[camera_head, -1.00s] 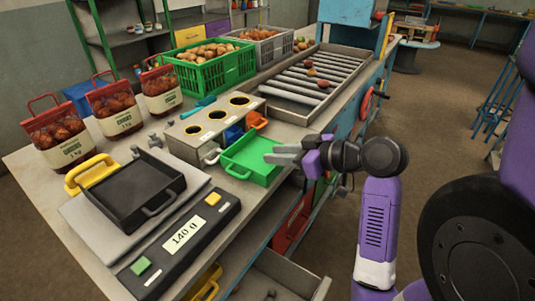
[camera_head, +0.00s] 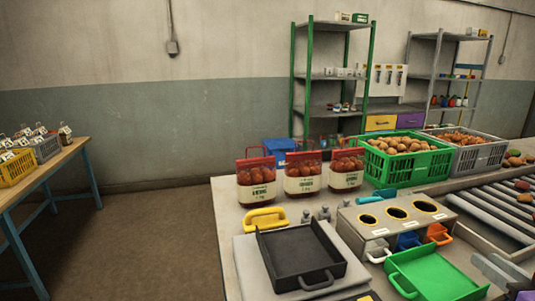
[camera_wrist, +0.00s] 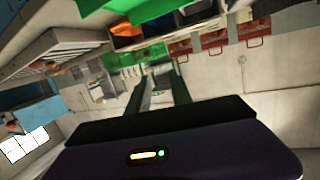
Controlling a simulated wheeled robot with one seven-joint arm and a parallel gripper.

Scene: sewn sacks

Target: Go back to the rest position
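My gripper (camera_head: 492,270) shows at the lower right edge of the head view, beside the green scoop tray (camera_head: 415,262); most of it is cut off by the frame. In the wrist view my gripper (camera_wrist: 160,84) has its two fingers apart with nothing held between them. Three filled red sacks with cream labels stand upright in a row at the back of the bench: left (camera_head: 256,185), middle (camera_head: 302,176) and right (camera_head: 346,172). They also show inverted in the wrist view.
A black pan (camera_head: 300,258) sits on the scale, with a yellow handle (camera_head: 265,219) behind it. The three-hole block (camera_head: 395,220), green crate (camera_head: 405,164), grey crate (camera_head: 475,158) and roller track (camera_head: 495,215) fill the bench. Open floor (camera_head: 150,235) lies left, before another table (camera_head: 45,172).

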